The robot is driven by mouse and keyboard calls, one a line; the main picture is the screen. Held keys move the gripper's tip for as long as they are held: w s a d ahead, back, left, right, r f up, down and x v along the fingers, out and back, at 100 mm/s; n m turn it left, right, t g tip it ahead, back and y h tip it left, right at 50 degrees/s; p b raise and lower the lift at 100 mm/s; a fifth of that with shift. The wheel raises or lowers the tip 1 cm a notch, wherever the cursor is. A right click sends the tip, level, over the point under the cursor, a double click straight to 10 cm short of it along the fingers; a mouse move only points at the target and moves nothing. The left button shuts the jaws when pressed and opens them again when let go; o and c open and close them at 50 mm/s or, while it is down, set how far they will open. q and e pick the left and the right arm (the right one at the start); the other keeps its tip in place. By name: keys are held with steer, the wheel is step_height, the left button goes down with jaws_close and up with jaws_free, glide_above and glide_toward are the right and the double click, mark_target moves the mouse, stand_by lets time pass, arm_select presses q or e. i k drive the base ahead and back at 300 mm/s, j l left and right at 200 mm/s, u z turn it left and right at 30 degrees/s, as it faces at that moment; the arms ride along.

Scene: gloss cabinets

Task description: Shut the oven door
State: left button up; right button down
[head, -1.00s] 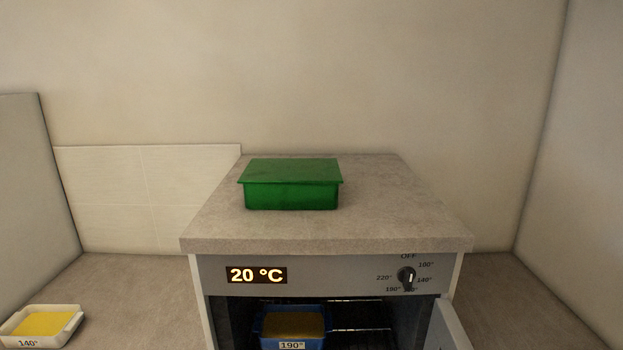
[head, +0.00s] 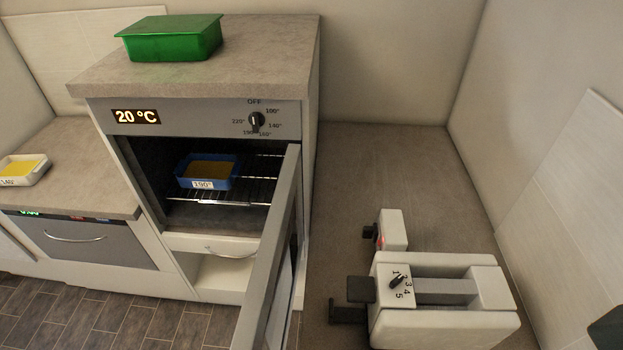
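The oven (head: 185,117) stands at the left of the head view with its dark inside exposed. The oven door (head: 272,255) is wide open, hinged on the oven's right side and swung out towards me; I see it nearly edge-on and its lower end is cut off by the frame. Inside, a blue tin (head: 208,172) marked 190° with brownish-yellow contents sits on the wire rack (head: 262,190). The display reads 20 °C and the knob (head: 256,121) is on the front panel. Neither of my grippers can be made out in the view.
A green lidded box (head: 172,40) stands on top of the oven. A white toaster-like appliance (head: 455,318) and a smaller white device (head: 392,230) are on the counter (head: 385,165) right of the door. A white tin (head: 22,170) is at far left. A dark shape at the bottom right edge is unclear.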

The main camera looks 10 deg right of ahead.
mark_target(263, 323)
steer(key=k+j+z, duration=0.55)
steer(key=k+j, duration=0.2)
